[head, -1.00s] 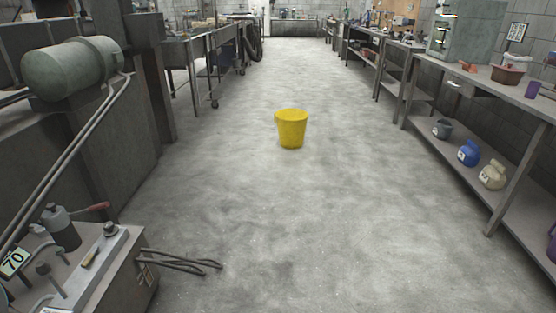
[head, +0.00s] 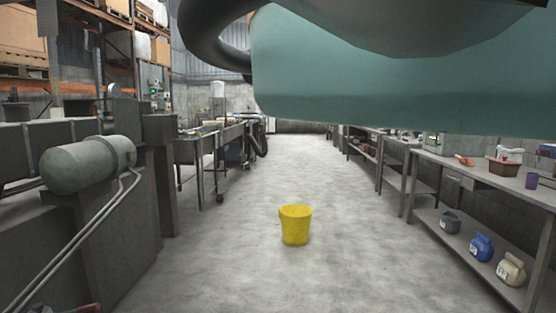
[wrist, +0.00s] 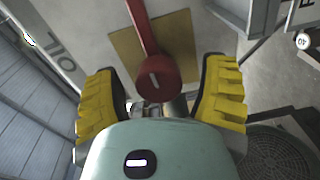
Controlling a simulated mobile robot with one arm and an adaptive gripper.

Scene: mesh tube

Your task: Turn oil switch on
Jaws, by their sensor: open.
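The oil switch is a red lever (wrist: 143,28) with a round red hub (wrist: 158,84), in the wrist view. The lever points up and slightly left from the hub. My gripper (wrist: 160,70) is open, with one yellow finger on each side of the hub. I see gaps between the fingers and the hub, and nothing is gripped. The switch's mount behind the hub is partly hidden by the gripper body. I cannot make out the switch in the head view.
In the head view, a teal part of my arm covers the upper right. A yellow bucket (head: 296,226) stands on the floor ahead. A grey machine (head: 85,165) is at left, and a bench (head: 470,170) with jugs below is at right. The aisle floor between is otherwise clear.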

